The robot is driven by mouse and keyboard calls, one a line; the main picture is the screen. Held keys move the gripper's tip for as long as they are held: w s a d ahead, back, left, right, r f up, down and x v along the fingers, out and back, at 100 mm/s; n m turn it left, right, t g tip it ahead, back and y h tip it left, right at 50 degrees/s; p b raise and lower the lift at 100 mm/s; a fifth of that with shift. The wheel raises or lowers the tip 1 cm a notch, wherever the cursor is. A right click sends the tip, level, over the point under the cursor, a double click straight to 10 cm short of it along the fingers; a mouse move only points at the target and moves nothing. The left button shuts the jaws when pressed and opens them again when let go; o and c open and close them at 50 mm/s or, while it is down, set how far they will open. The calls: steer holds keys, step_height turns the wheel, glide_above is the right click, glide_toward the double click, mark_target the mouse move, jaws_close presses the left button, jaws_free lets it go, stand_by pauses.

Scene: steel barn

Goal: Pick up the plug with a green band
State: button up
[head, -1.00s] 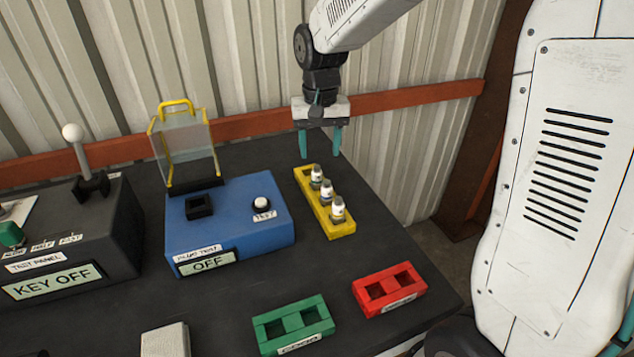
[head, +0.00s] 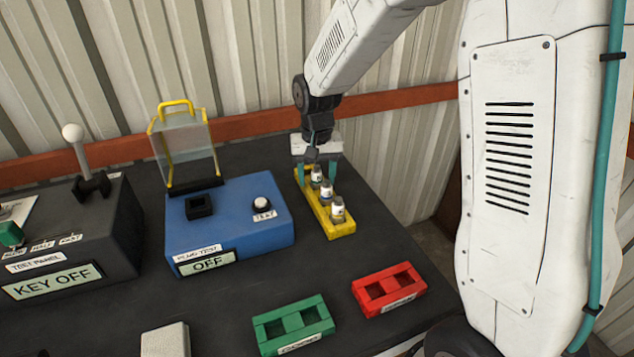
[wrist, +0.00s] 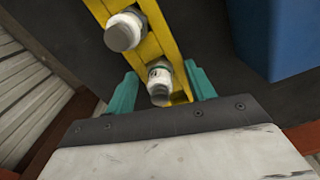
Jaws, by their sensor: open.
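Several white plugs with grey tops stand upright in a row in the yellow rack (head: 342,229). The farthest plug (head: 316,176) is between the fingers of my gripper (head: 318,174); its band looks greenish, but is too small to be sure. The middle plug (head: 327,190) and the near plug (head: 337,209) stand in front of it, band colours unclear. In the wrist view, my open teal fingers (wrist: 162,90) are either side of one plug (wrist: 159,76), with space around it. A second plug (wrist: 125,31) stands farther along the rack.
The blue plug-test box (head: 225,222) with a black socket (head: 199,206) and raised clear cover (head: 184,150) is left of the rack. A green tray (head: 293,325) and a red tray (head: 389,289), both empty, lie in front. The corrugated wall (head: 240,60) is close behind.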

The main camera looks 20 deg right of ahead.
steer(key=c, duration=1)
steer(key=shift+r, duration=0.15)
steer(key=shift+c, duration=0.2)
step_height(320, 180, up, 12)
steer(key=shift+r, duration=0.15)
